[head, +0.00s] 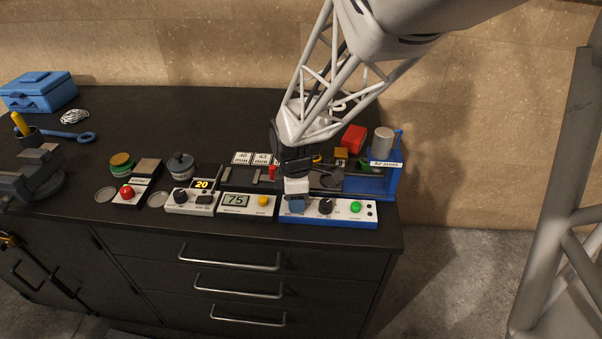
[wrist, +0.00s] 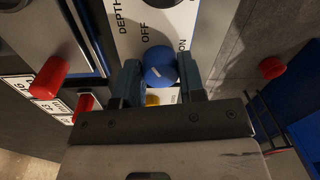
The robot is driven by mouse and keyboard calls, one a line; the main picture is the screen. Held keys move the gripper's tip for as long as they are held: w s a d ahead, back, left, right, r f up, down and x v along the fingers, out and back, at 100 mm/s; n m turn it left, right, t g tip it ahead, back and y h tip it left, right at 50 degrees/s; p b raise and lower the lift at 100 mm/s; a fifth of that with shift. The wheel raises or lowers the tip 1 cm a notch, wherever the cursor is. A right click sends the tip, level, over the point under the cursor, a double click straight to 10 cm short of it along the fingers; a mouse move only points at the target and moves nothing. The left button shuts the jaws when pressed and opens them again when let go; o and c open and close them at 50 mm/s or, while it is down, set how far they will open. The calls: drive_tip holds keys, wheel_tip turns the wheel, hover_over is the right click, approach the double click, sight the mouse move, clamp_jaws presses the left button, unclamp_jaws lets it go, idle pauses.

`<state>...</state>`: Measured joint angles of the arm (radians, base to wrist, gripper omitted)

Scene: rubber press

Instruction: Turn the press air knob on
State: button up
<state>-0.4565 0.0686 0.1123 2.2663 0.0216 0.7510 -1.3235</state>
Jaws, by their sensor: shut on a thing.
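The press air knob (wrist: 158,67) is a round blue knob with a white pointer line. In the wrist view it sits between my gripper's two fingers (wrist: 160,70), which are shut on its sides. The words OFF and ON are printed on the white panel (wrist: 135,15) around it. The white line lies slanted, and I cannot tell which word it points at. In the head view my gripper (head: 297,197) reaches down to the left end of the blue-edged control panel (head: 340,215), largely hiding the knob. The blue press (head: 392,180) labelled "Air press" stands just behind.
On the panel, a black knob (head: 326,206) and a green button (head: 356,207) lie right of my gripper. A display box reading 75 (head: 236,208) stands close on the left. Red, yellow and other small parts crowd behind.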

drive_tip(key=shift+m, duration=0.3)
drive_tip(key=m, duration=0.8)
drive_tip(key=shift+s+m+y, duration=0.1)
drive_tip(key=shift+m+y, duration=0.2)
drive_tip(key=m, duration=0.4)
drive_tip(key=shift+m, duration=2.2)
drive_tip(key=o, duration=0.9)
drive_tip(key=shift+r, duration=0.15)
